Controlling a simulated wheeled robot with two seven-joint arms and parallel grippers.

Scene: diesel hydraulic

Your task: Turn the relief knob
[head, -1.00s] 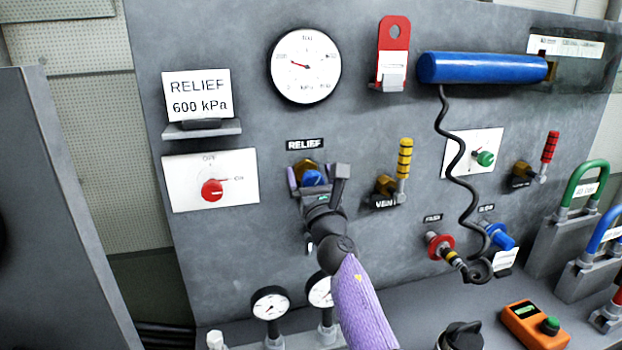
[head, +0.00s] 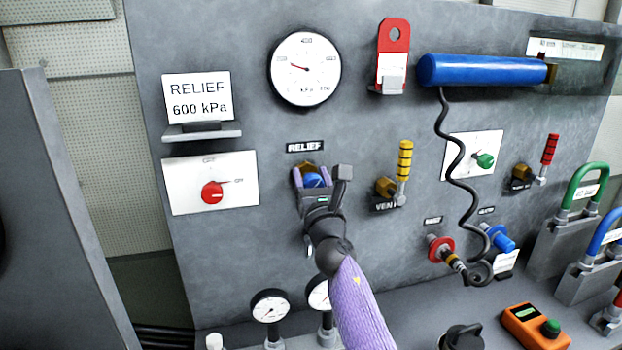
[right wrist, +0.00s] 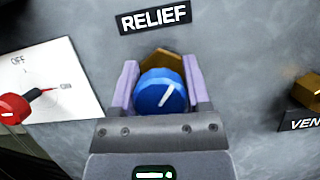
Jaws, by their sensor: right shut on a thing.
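The blue relief knob (head: 313,180) sits on a brass fitting below the RELIEF label (head: 305,147) on the grey panel. In the right wrist view the knob (right wrist: 160,92) shows a white line slanting up to the right. My right gripper (head: 314,178) is shut on the knob, with a purple finger on each side of it. The fingers (right wrist: 160,88) hide the knob's sides. The round gauge (head: 306,69) above has a red needle pointing to the upper left. A card (head: 197,97) reads RELIEF 600 kPa. My left gripper is not in view.
A red rotary switch (head: 212,192) is left of the knob. The yellow-handled VENT valve (head: 404,160) is close on the right. A blue cylinder (head: 482,70) with a coiled black hose hangs further right. Small gauges (head: 270,306) stand below.

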